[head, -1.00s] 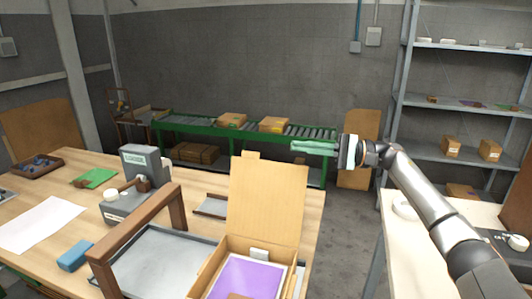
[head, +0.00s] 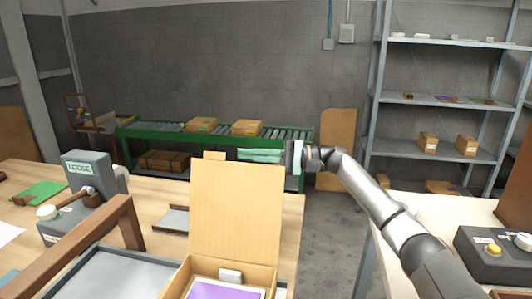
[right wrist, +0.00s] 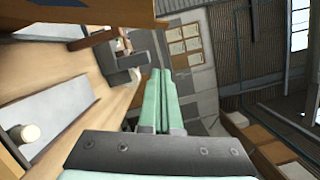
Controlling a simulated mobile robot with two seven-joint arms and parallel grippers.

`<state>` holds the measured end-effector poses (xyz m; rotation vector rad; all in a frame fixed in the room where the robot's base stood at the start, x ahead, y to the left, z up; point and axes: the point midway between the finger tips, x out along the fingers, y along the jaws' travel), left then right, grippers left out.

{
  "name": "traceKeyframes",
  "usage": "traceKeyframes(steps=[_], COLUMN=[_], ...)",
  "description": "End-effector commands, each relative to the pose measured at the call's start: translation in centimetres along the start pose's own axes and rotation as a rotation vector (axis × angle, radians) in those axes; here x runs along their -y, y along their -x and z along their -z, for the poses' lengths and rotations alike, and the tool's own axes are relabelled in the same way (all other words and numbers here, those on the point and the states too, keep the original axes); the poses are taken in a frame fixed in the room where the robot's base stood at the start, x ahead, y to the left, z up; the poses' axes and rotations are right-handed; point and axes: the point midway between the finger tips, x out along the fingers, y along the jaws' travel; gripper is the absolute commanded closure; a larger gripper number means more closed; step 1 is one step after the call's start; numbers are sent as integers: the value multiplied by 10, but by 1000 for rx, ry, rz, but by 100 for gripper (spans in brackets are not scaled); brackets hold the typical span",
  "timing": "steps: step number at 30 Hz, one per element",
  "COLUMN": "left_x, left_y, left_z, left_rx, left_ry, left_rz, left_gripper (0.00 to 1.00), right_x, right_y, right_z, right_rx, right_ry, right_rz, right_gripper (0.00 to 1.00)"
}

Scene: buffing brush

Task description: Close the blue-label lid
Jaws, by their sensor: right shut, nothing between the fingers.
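A cardboard box (head: 180,286) stands open at the bottom centre of the head view, its tan lid (head: 237,210) raised upright at the back. No blue label shows on the side of the lid that faces me. A purple item (head: 215,290) and a small white piece (head: 230,276) lie in the box. My right gripper (head: 240,155) is shut and empty, its green fingers pointing left along the lid's top edge; I cannot tell whether they touch it. The fingers also show in the right wrist view (right wrist: 160,78). My left gripper is out of view.
A brown wooden frame (head: 128,215) and a grey tray (head: 120,280) stand left of the box. A grey device marked LOOSE (head: 85,170) is farther left. A green conveyor (head: 150,133) runs behind. A second table (head: 425,208) is at the right.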

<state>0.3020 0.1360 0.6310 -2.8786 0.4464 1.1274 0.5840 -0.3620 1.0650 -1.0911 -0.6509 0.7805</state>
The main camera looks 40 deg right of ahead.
Motion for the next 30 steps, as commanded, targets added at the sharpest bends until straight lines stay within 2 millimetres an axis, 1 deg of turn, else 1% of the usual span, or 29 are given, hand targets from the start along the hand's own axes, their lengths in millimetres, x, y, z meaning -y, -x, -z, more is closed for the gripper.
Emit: traceKeyframes(steps=[1, 5, 6, 8, 12, 16, 21, 30], left_x=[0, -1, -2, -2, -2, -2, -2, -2], left_y=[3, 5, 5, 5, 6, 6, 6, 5], left_z=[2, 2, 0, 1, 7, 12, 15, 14], left_rx=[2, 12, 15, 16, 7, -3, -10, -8], left_ry=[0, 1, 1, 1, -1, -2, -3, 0], left_rz=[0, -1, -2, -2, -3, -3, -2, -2], left_gripper=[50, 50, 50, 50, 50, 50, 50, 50], right_x=[4, 3, 1, 1, 0, 0, 0, 0], right_y=[-13, -42, -38, -39, -42, -44, -45, -45], right_z=[-2, -2, -6, -13, -26, -34, -38, -39], right_rx=[5, 4, 0, -1, -2, -1, -2, -1], right_ry=[1, 0, 3, 1, 1, 0, -1, -1], right_rz=[1, 1, -3, -3, -2, 0, 0, 1], right_gripper=[100, 100, 100, 100, 100, 100, 100, 100])
